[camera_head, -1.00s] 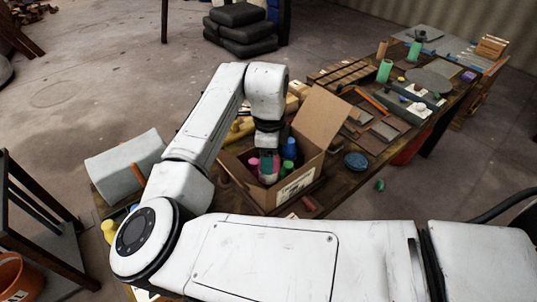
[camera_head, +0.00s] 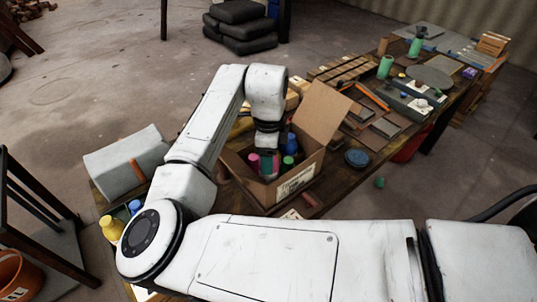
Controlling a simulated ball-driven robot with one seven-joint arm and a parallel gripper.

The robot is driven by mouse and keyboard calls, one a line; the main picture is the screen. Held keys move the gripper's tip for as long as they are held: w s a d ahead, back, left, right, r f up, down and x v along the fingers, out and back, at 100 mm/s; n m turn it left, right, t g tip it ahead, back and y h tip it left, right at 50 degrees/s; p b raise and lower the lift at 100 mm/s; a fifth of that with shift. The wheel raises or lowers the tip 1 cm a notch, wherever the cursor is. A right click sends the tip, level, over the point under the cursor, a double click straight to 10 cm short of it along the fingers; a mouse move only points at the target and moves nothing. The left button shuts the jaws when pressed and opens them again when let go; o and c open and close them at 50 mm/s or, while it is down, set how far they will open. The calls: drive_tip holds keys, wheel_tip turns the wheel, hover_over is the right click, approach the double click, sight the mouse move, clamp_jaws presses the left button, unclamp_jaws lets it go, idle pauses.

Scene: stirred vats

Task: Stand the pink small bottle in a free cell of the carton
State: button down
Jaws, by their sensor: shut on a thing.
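The open cardboard carton (camera_head: 296,183) stands on the table with its tall flap (camera_head: 325,113) raised at the right. My gripper (camera_head: 268,163) points down into the carton, its jaws shut on the pink small bottle, which is mostly hidden by the gripper and the carton wall. A pink cap (camera_head: 253,160) shows just left of the gripper; I cannot tell whether it belongs to the held bottle. A blue bottle (camera_head: 291,146) and a green-capped bottle (camera_head: 288,161) stand inside to the right. The cell dividers and the bottle bases are hidden.
A yellow bottle (camera_head: 111,228) stands at the table's near left, by my arm. A dark round dish (camera_head: 357,158) is right of the carton. Trays, green bottles (camera_head: 385,67) and a divided wooden box (camera_head: 345,70) fill the far table.

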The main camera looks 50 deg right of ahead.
drive_tip(key=shift+c, duration=1.1)
unclamp_jaws()
drive_tip(key=shift+r, duration=0.1)
wheel_tip(320, 180, up, 10)
drive_tip(key=p, duration=0.8)
